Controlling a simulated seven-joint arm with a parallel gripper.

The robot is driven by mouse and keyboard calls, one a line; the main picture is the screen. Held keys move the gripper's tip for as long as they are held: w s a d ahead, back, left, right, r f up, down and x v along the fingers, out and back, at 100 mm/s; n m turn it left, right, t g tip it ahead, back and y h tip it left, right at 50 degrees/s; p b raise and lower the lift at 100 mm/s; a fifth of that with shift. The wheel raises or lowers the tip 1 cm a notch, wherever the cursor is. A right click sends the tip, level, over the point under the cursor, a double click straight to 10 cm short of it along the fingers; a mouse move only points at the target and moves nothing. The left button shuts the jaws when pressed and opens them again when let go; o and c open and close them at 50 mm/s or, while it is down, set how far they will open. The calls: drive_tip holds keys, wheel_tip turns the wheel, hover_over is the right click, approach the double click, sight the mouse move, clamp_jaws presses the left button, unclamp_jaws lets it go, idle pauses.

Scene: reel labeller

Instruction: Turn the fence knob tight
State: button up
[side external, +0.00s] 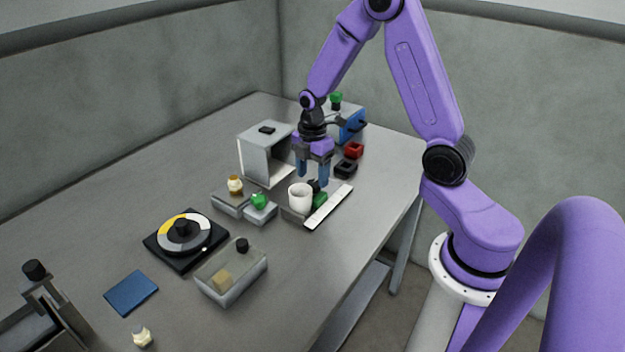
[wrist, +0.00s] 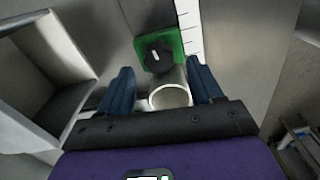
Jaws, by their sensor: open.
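The fence knob is a round black knob (wrist: 157,57) with a white mark, set on a green block (wrist: 177,45) beside a white ruled scale. In the side view the knob (side external: 315,186) shows just below my fingers, with the green block (side external: 320,202) beneath it, partly behind a white cup-like cylinder (side external: 300,196). My gripper (side external: 312,180) is open, with its blue fingers pointing down above the knob and cylinder. In the wrist view the cylinder's rim (wrist: 170,96) lies between the fingers, and the knob lies a little beyond them. I see no contact with the knob.
Small red (side external: 354,150) and black (side external: 346,169) trays lie to the right. A white scale strip (side external: 328,208) runs along the fence. Small boxes, a turntable (side external: 185,238) and a clear container (side external: 231,275) occupy the front left.

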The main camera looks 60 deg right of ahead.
sight(312, 183)
drive_tip(key=shift+f, duration=1.25)
drive_tip(key=c, duration=1.1)
drive_tip(key=shift+o, duration=0.2)
drive_tip(key=shift+w+m, duration=0.1)
drive_tip(key=shift+m, duration=1.4)
drive_tip(key=o, duration=1.1)
drive_tip(key=shift+c, duration=0.2)
drive_tip(key=shift+r, duration=0.15)
wheel_tip(312, 183, up, 17)
drive_tip(key=shift+r, duration=0.1)
